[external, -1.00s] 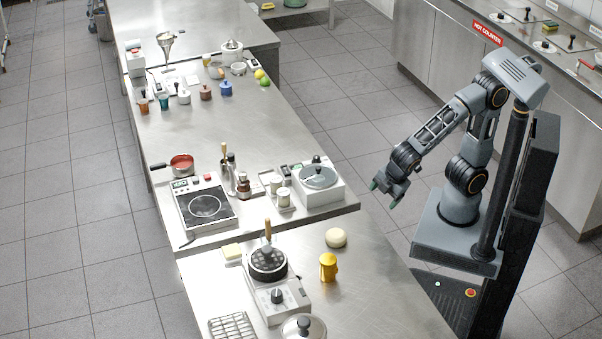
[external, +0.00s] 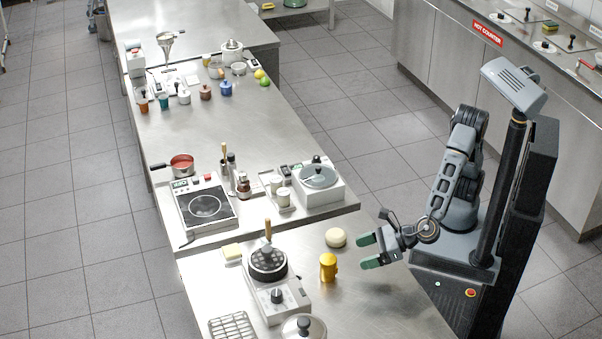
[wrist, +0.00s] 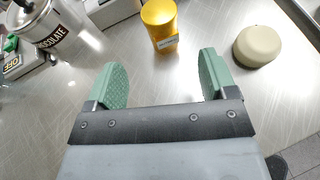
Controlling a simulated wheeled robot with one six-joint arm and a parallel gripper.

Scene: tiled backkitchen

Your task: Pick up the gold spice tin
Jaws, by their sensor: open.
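The gold spice tin (external: 328,267) stands upright on the steel counter's near section. In the wrist view the tin (wrist: 160,22) shows at the top, beyond my fingertips and roughly between their lines, with a pale label low on its side. My gripper (external: 368,250) is open and empty, at the right of the tin and apart from it. In the wrist view its two green fingers (wrist: 161,80) are spread wide, with only bare counter between them.
Counter right of the tin is bare.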

